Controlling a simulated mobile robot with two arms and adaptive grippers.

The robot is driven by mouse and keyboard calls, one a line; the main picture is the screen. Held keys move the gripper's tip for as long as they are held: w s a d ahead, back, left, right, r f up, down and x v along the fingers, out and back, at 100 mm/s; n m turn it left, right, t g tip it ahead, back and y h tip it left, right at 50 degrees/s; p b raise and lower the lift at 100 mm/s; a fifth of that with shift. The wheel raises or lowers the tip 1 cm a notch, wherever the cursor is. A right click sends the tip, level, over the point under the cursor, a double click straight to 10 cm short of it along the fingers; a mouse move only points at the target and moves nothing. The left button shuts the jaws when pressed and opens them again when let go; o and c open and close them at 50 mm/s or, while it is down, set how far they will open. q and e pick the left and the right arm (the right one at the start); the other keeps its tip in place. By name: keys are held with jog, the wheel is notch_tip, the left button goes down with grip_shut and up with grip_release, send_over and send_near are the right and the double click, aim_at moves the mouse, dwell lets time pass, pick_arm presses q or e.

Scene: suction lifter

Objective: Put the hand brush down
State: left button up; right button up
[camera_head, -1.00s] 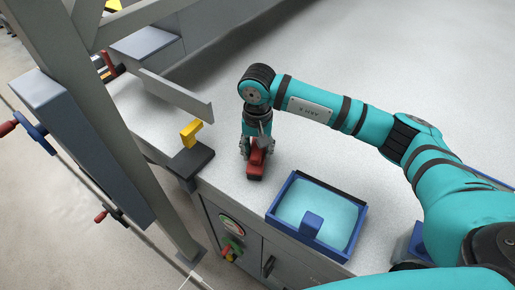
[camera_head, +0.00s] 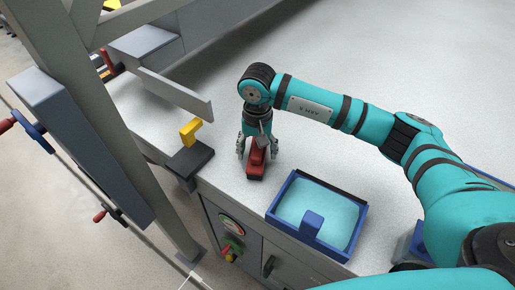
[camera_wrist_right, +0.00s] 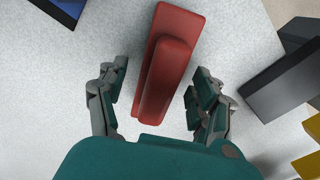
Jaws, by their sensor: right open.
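The red hand brush (camera_head: 256,166) lies on the light speckled worktop, left of the blue tray. It also shows in the right wrist view (camera_wrist_right: 168,65), with its raised handle reaching between the fingers. My right gripper (camera_head: 257,152) points down over the brush and is open. In the right wrist view the right gripper's fingers (camera_wrist_right: 160,92) stand on both sides of the handle, with a visible gap on each side. The brush's bristles are not visible. My left gripper is not in view.
A blue-rimmed tray (camera_head: 354,228) with a light blue inside stands right of the brush. A dark block with a yellow handle (camera_head: 190,133) sits to the left, near a grey frame post (camera_head: 120,130). The worktop (camera_head: 340,60) behind is clear.

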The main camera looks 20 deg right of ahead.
notch_tip(320, 180, up, 12)
dwell(0.5)
